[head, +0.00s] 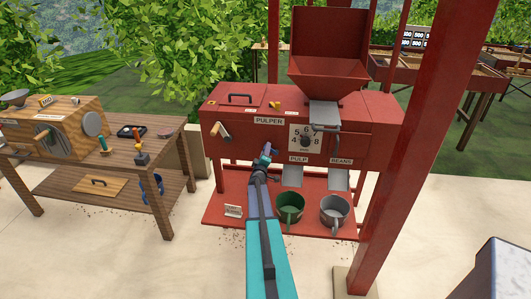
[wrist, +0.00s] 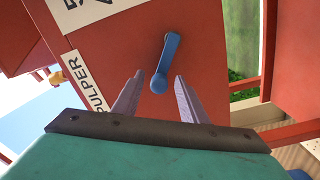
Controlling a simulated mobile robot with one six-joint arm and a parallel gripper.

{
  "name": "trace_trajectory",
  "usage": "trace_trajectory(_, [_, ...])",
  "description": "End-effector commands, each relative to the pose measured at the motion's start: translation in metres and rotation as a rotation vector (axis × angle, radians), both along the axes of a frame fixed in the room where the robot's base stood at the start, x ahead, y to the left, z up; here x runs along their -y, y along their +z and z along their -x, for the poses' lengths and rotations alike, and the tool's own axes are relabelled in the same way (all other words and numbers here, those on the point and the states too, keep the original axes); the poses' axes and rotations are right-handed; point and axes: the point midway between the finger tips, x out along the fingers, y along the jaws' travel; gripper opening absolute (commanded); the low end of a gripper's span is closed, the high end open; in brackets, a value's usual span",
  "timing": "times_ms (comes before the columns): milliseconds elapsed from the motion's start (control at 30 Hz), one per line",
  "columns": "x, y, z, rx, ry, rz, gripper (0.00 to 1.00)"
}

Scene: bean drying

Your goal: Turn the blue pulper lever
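The red pulper (head: 225,105) stands in the middle of the head view, with a PULPER label on its front. In the wrist view its blue lever (wrist: 165,62) sits on the red front panel, its rounded end between my fingertips in the picture. My gripper (wrist: 158,77) is open, one finger to each side of the lever, with gaps showing. I cannot tell how far the tips are from the panel. In the head view my gripper (head: 264,157) is just below the PULPER label and mostly hides the lever.
A dial (head: 305,140) with numbers is right of my gripper. A green cup (head: 289,207) and a grey cup (head: 334,211) stand on the lower red shelf. A pale crank handle (head: 221,131) sticks out at left. A red post (head: 420,150) rises at right. A wooden table (head: 165,150) stands left.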

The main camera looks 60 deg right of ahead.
Motion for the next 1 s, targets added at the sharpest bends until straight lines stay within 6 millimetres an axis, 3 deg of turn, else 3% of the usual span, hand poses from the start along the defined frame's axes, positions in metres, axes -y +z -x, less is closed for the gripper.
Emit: trace_trajectory(1000, [-0.080,-0.003,0.042,-0.001,0.000,-0.001,0.39])
